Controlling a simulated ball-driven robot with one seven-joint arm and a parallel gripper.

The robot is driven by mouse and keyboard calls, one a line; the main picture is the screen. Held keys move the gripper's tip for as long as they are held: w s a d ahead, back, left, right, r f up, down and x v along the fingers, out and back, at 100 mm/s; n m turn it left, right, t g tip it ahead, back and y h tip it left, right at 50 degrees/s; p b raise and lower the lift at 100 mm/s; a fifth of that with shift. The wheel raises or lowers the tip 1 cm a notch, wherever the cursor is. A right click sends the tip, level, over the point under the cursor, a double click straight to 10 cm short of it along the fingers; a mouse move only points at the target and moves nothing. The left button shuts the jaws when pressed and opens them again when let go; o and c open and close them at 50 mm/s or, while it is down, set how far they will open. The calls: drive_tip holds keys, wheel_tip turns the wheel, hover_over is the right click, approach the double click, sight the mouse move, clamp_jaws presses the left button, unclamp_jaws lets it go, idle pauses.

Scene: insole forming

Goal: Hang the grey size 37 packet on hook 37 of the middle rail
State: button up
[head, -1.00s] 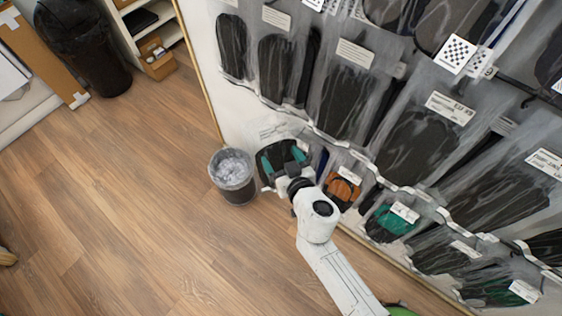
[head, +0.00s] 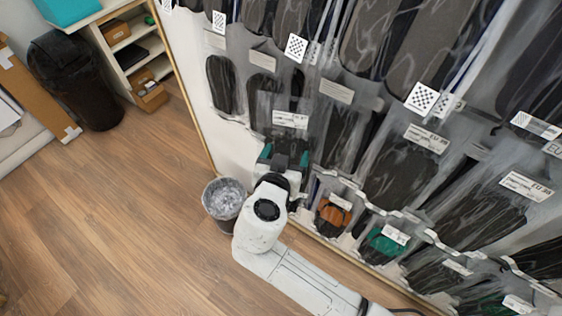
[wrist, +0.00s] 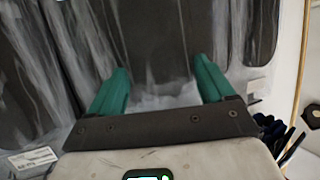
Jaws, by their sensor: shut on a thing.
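My gripper (head: 284,157) has green fingertips and is shut on a clear packet (head: 291,119) with a dark grey insole and a white label at its top. The packet is upright in front of the left part of the wall of packets. In the wrist view the two green fingers (wrist: 160,88) stand on either side of the dark insole (wrist: 145,35), with clear film between them. I cannot read the size on the held packet's label. The hook behind it and its number are hidden. The middle rail (head: 300,70) is largely covered by hanging packets.
Rows of hanging packets (head: 403,170) fill the wall to the right, with an orange insole (head: 333,214) and a green one (head: 384,244) low down. A small bin (head: 222,199) stands left of my arm.

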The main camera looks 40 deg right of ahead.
sight(317, 133)
drive_tip(key=s+a+r+m+g+h+p, duration=0.1)
drive_tip(key=s+a+r+m+g+h, duration=0.1)
drive_tip(key=s+r+m+g, duration=0.4)
drive_tip(key=shift+n+t, duration=0.9)
drive_tip(key=shift+w+d+p, duration=0.2)
drive_tip(key=shift+w+d, duration=0.45)
drive_tip(key=shift+d, duration=0.65)
drive_tip(key=shift+w+d+p, duration=0.25)
drive_tip(key=shift+w+d, duration=0.35)
drive_tip(key=shift+d, duration=0.65)
drive_tip(key=shift+w+d+p, duration=0.2)
drive_tip(key=shift+w+d, duration=0.45)
drive_tip(key=shift+d, duration=0.65)
drive_tip(key=shift+w+d+f+b, duration=0.2)
drive_tip(key=shift+d+f+b, duration=0.35)
drive_tip(key=shift+d+b, duration=0.25)
drive_tip(key=shift+a, duration=0.1)
drive_tip(key=o, duration=1.3)
drive_tip(key=shift+c, duration=0.2)
